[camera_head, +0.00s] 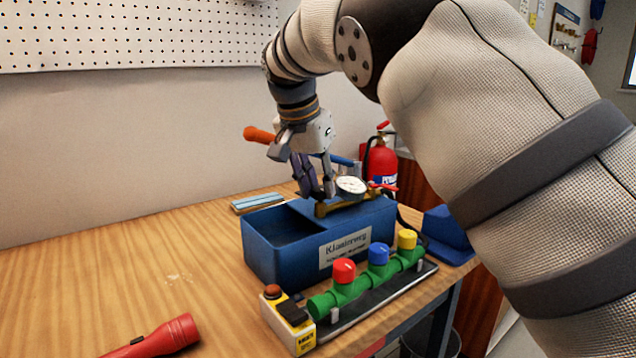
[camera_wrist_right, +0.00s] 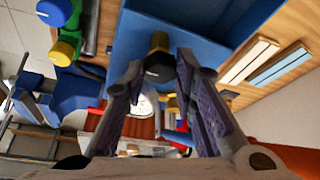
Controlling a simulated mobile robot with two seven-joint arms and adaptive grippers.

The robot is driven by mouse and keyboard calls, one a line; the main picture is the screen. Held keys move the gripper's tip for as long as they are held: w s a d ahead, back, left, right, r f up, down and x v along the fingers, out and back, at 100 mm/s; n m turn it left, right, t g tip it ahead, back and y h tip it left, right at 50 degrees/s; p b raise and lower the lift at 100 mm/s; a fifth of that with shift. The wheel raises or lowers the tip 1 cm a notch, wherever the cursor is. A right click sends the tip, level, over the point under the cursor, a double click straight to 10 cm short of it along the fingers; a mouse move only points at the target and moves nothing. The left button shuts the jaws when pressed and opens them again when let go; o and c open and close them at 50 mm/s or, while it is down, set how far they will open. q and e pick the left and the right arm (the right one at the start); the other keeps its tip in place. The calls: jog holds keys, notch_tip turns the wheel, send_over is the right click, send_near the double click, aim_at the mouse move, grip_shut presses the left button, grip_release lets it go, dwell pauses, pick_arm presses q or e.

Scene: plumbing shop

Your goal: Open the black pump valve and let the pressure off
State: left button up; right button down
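The blue test pump (camera_head: 285,260) with a white label stands on the wooden bench. On its top are a brass fitting (camera_head: 345,204) and a round white gauge (camera_head: 351,185). In the right wrist view the black valve knob (camera_wrist_right: 158,68) sits on a brass stem, between my right gripper's two fingertips in the picture. My right gripper (camera_head: 317,192) is open and points down over the pump's top. It also shows in the wrist view (camera_wrist_right: 158,65), with gaps beside the knob; contact cannot be told. In the head view the fingers hide the knob. My left gripper is not in view.
An orange handle (camera_head: 258,135) on a blue lever passes close behind my gripper. A green pipe (camera_head: 345,291) with red, blue and yellow knobs and a yellow button box (camera_head: 288,325) stand in front. A red flashlight (camera_head: 160,338) lies front left. The bench's left is mostly clear.

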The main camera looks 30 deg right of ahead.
jog(key=shift+r, duration=0.1)
jog(key=shift+s+n+t+p, duration=0.15)
jog(key=shift+n+t+p, duration=0.25)
jog(key=shift+n, duration=0.7)
jog(key=n+y, duration=0.1)
jog(key=n, duration=0.1)
jog(key=n+t+y, duration=0.1)
jog(key=n, duration=0.2)
jog(key=shift+d, duration=0.2)
jog(key=n+y, duration=0.1)
jog(key=n, duration=0.3)
jog(key=shift+s+d+n+t+y, duration=0.1)
jog(key=shift+d+n+t+y, duration=0.05)
jog(key=shift+n+t+y, duration=0.25)
jog(key=shift+d+n+y, duration=0.1)
jog(key=shift+n+y, duration=0.6)
jog(key=shift+n, duration=1.1)
jog(key=shift+f, duration=0.2)
jog(key=c, duration=1.3)
grip_release()
jog(key=shift+r, duration=0.1)
